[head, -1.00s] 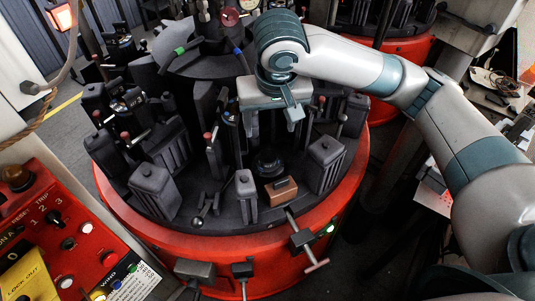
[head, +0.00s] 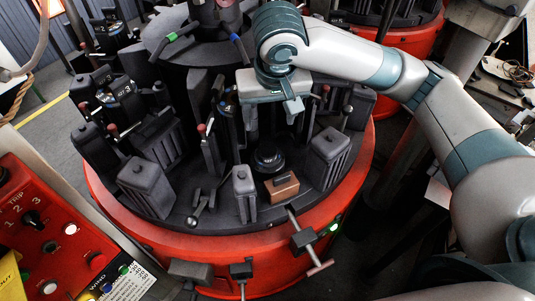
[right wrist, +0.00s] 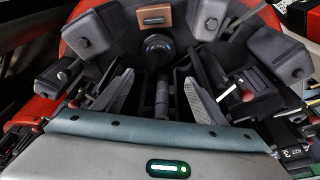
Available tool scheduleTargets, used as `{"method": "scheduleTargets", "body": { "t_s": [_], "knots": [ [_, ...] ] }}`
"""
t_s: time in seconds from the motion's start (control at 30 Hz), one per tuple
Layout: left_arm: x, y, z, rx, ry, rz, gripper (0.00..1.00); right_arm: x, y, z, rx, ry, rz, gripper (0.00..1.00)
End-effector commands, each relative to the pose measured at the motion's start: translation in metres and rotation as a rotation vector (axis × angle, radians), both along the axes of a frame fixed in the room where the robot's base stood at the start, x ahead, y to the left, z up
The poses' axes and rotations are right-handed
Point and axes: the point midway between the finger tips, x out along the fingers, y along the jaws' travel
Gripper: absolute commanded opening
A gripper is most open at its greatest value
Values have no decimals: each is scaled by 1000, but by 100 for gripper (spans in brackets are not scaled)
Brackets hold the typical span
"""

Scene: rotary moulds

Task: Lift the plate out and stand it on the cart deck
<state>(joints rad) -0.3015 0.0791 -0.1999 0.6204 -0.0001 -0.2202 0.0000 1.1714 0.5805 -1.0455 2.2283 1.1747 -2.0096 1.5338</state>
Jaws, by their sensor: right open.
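My right gripper (head: 290,105) hangs over the dark deck of the red-rimmed round machine, its fingers pointing down among the black moulds. In the right wrist view its two grey fingers (right wrist: 160,88) are apart, with a dark upright post (right wrist: 162,98) showing in the gap. I see nothing gripped. I cannot pick out the plate for certain among the dark parts; the gripper hides part of the area below it. I cannot identify a cart deck in these frames. My left gripper is not in view.
Black moulds (head: 146,188) and levers crowd the round deck. A small brown block (head: 282,187) sits near the front, beside a round black knob (head: 267,157). Clamps and a T-handle (head: 318,267) stick out from the red rim (head: 240,245). A red control panel (head: 50,235) stands at lower left.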

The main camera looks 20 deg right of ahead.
Motion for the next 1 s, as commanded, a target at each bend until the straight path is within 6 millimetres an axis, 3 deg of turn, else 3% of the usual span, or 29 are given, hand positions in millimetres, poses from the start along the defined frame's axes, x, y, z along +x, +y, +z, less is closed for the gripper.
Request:
{"method": "scheduleTargets", "body": {
  "t_s": [0.27,0.7,1.0],
  "knots": [
    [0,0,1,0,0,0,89,6,-1,-27,-1,4,-3,65],
    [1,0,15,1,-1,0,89,27,-4,-99,-1,3,-2,65],
    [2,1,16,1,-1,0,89,32,-5,-116,0,1,-1,65]
  ]
}}
